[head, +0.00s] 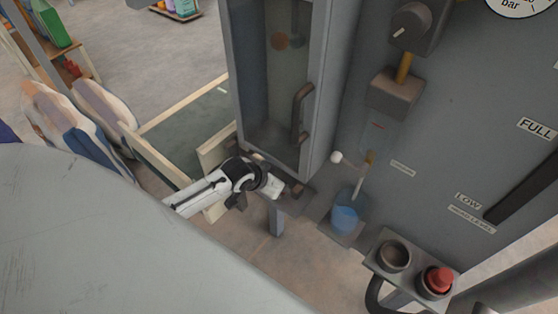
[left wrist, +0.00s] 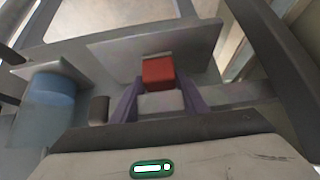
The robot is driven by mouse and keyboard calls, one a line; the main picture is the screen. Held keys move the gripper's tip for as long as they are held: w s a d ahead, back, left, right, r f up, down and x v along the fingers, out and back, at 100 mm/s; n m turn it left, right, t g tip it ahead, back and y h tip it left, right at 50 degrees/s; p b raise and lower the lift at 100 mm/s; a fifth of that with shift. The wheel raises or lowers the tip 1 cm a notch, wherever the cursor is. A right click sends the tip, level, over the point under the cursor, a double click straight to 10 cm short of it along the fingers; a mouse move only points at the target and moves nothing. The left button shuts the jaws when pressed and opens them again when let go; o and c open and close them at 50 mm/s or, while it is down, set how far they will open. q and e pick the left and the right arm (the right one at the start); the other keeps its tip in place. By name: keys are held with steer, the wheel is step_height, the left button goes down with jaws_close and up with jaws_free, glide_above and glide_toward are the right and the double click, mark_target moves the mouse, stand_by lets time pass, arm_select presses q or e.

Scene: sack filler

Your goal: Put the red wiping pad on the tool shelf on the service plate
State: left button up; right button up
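The red wiping pad (left wrist: 158,72) shows in the left wrist view between the purple fingers of my left gripper (left wrist: 160,88). A light grey block (left wrist: 160,104), perhaps part of the pad, fills the space between the fingers. A flat grey plate (left wrist: 112,48) lies just beyond the pad; contact between them cannot be judged. In the head view my left gripper (head: 283,190) is at a small grey plate (head: 298,204) below the glazed cabinet, and the pad is mostly hidden there. I cannot tell whether this plate is the tool shelf or the service plate. My right gripper is not seen.
A blue-filled cup (head: 344,219) stands on a small plate right of my gripper, beneath a white-knobbed tap (head: 337,157). A bracket (head: 411,276) with two round holders, one with a red top (head: 439,278), is at lower right. The cabinet handle (head: 300,112) sits above my gripper.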

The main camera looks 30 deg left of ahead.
arm_select(q)
steer(key=o, duration=0.3)
steer(key=shift+r, duration=0.1)
steer(key=d+p+v, duration=0.1)
steer(key=p+v, duration=0.1)
steer(key=v, duration=0.9)
steer(key=s+d+f+h, duration=0.1)
steer(key=s+d+f, duration=0.3)
steer(key=s+d, duration=0.2)
steer(key=s+d+f+m+t, duration=0.1)
steer(key=s+d+f, duration=0.3)
steer(key=s+d, duration=0.3)
steer(key=shift+s+h, duration=0.4)
steer(key=shift+s, duration=0.55)
steer(key=shift+f, duration=0.15)
